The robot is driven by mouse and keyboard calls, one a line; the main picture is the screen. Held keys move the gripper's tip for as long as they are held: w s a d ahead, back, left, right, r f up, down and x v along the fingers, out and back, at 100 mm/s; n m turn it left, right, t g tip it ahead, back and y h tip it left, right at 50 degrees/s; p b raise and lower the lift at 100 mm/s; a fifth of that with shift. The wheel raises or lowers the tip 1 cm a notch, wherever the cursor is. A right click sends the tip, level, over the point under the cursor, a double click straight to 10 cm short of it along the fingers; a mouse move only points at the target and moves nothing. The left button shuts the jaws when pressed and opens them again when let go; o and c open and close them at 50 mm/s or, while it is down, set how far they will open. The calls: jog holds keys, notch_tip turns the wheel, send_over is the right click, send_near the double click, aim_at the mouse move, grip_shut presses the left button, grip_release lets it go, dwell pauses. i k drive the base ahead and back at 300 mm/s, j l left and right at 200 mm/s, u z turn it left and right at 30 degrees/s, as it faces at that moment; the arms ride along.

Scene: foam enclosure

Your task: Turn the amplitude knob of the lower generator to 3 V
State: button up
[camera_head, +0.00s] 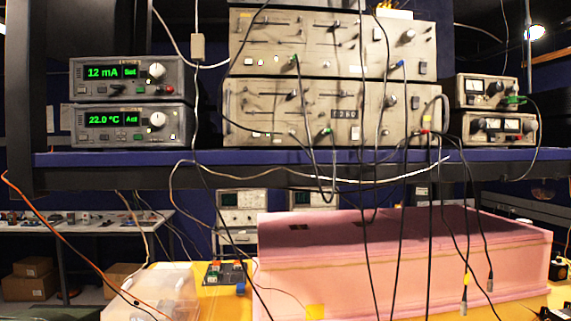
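Two wide beige units with sliders, knobs and cables are stacked on the blue shelf. The lower one (262,118) seems to be the lower generator; the upper one (262,40) sits directly on it. The lower unit has a small dark panel reading about "1260" (344,114) and a dark round knob (390,101) to its right. A smaller knob or button (415,102) is further right. I cannot read the labels, so I cannot tell which is the amplitude knob or its setting. My gripper is not in view.
Two grey controllers stand at left, reading 12 mA (102,72) and 22.0 °C (102,120). Two small meter units (485,90) stand at right. Many cables hang across the fronts and over the shelf edge (110,158). A pink foam enclosure (300,275) is below.

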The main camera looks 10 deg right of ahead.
aim_at(390, 101)
jog(key=l+u, duration=0.5)
jog(key=l, duration=0.5)
jog(key=k+l+u, duration=0.1)
jog(key=l+u, duration=0.35)
jog(key=l, duration=0.55)
jog(key=i+j, duration=0.15)
jog(key=j, duration=0.15)
jog(key=i+j, duration=0.2)
